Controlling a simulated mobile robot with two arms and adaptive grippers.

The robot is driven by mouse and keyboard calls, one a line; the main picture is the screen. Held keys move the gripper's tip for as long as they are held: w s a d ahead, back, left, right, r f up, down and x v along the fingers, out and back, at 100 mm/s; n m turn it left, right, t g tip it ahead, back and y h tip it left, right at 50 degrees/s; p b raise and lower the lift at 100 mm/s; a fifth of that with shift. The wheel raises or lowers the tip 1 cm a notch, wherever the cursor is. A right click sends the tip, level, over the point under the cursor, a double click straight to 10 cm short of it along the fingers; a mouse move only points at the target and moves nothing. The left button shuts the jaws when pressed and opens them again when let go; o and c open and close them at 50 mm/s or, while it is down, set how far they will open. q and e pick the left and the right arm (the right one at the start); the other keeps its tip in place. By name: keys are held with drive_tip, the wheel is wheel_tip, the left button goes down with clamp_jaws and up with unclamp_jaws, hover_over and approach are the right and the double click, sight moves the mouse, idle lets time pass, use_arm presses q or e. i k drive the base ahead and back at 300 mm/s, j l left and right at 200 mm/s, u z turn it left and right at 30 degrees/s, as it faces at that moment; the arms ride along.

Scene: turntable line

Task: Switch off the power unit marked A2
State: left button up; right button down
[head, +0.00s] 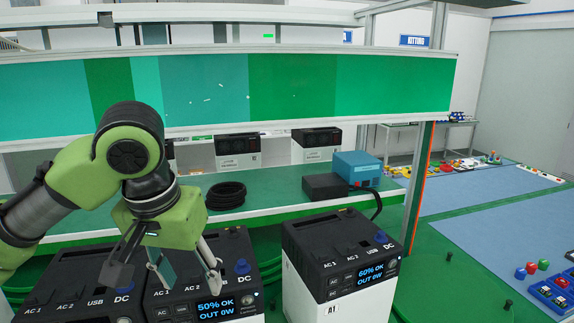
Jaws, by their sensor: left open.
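Three black-topped power units stand in a row at the front. The right unit (335,248) has a white body, a label that seems to read A1, and a lit display reading 60% OK, OUT 0W. The middle unit (236,252) has a lit display reading 50% OK, OUT 0W; no A-label shows on it. The left unit (75,296) is partly hidden by my left gripper and cut off by the frame. I cannot make out an A2 mark anywhere. My left gripper (165,275) is open, pointing down over the left and middle units, empty. My right gripper is out of view.
A green shelf (280,197) behind holds a black cable coil (226,195), a blue box (357,168) and a black box (325,186). More units (237,150) stand further back. A green panel beam (300,88) crosses above.

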sight(249, 300)
drive_tip(key=k, duration=1)
